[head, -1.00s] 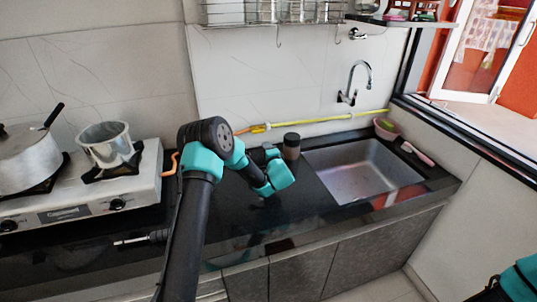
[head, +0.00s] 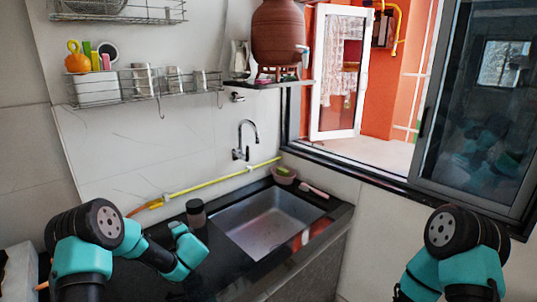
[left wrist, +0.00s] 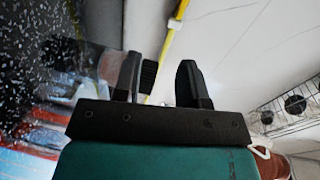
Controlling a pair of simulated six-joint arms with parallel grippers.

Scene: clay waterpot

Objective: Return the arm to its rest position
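The clay waterpot (head: 278,35) is reddish brown with a tap low on its right side, and stands on a wall shelf at the top. My left arm comes in from the left, bent over the counter. Its wrist is just in front of a dark-lidded tumbler; the fingers are hidden in the head view. In the left wrist view my left gripper (left wrist: 165,82) has its two black fingers apart with nothing between them. My right arm (head: 465,245) is at the lower right, folded, its gripper out of sight.
The tumbler (head: 196,213) stands on the dark counter left of the steel sink (head: 262,225). A tap (head: 243,140) and yellow hose (head: 225,177) are on the wall. Wire racks (head: 140,88) hang upper left.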

